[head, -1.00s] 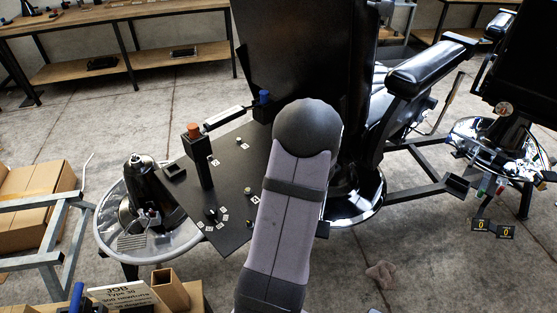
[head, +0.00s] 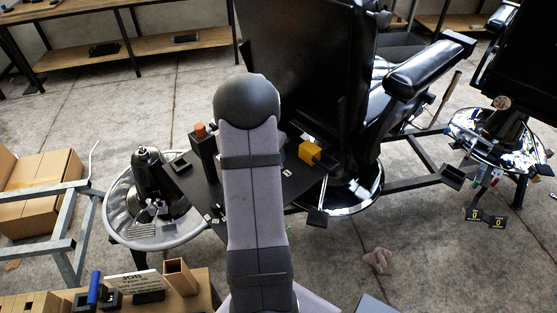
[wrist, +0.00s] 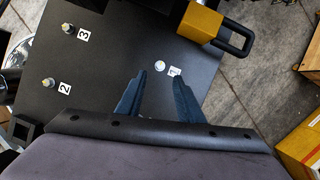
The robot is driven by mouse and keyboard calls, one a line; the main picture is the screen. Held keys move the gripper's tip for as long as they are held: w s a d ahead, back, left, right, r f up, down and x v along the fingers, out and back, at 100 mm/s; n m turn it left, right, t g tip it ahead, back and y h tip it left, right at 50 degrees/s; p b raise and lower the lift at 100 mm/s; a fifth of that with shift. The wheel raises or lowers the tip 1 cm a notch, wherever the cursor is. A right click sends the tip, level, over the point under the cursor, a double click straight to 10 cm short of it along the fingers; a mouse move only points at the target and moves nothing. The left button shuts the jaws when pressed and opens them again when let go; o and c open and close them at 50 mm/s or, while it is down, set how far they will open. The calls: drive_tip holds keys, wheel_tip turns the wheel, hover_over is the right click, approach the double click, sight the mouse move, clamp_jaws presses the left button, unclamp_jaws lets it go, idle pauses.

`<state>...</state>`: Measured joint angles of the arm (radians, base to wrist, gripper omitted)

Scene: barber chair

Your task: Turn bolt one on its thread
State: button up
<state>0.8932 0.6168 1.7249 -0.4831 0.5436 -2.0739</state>
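In the wrist view a pale round bolt head (wrist: 160,66) stands on the dark plate (wrist: 112,70), beside a small white tag (wrist: 175,72) that the right finger partly covers, so its number is not readable. My gripper (wrist: 161,74) is open, its two blue fingers apart with nothing between them. Its fingertips lie just short of the bolt head, one to each side in the picture; the height gap cannot be judged. Bolts tagged 2 (wrist: 48,83) and 3 (wrist: 68,28) stand to the left. In the head view my arm hides the gripper and this bolt.
A yellow block with a black loop (wrist: 200,22) sits near the plate's edge, close ahead of the right finger. In the head view an orange-topped post (head: 202,142) rises left of my arm. The black barber chair (head: 300,70) stands behind. A sign (head: 135,282) is on the front bench.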

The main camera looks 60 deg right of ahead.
drive_tip(key=shift+p+x, duration=0.85)
drive_tip(key=shift+x, duration=2.8)
drive_tip(key=shift+d, duration=0.1)
clamp_jaws()
